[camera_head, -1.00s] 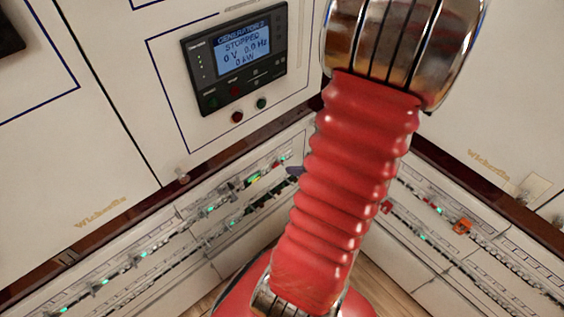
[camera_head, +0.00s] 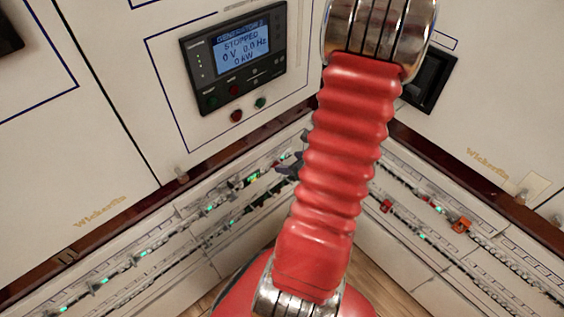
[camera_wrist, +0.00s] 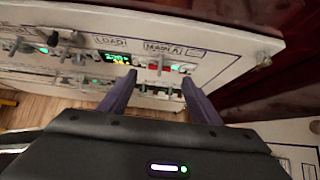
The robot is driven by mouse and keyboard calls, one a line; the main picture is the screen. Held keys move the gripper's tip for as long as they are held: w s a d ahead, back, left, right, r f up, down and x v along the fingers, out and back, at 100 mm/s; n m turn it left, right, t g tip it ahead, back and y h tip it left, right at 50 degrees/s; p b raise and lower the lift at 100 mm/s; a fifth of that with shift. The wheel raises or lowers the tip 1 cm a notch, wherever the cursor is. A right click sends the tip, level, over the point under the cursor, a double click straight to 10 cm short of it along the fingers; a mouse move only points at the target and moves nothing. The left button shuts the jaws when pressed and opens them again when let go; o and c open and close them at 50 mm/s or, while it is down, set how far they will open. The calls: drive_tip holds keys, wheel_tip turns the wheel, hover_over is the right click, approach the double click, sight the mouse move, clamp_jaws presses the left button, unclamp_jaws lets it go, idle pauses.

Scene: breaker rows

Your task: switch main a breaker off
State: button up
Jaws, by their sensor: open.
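The main a breaker (camera_wrist: 159,62) shows in the wrist view under its "MAIN A" label. It has a grey metal toggle handle, with a red patch beside it and a small green light to its right. My gripper (camera_wrist: 159,78) is open. Its two purple fingers stand on either side of the handle in the picture, with nothing held between them. I cannot tell how deep the fingertips reach relative to the handle. In the head view, a purple part of my gripper (camera_head: 290,167) shows beside my red arm, close to the sloping breaker row; the arm hides the rest.
Other toggle handles (camera_wrist: 76,40) stand further left. A generator panel (camera_head: 236,56) reading "STOPPED" is on the upright cabinet. A dark red ledge (camera_head: 200,154) runs above the breaker row.

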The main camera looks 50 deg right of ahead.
sight(277, 163)
drive_tip(key=shift+x, duration=3.3)
drive_tip(key=shift+c, duration=0.6)
drive_tip(key=shift+s, duration=0.1)
drive_tip(key=c, duration=0.9)
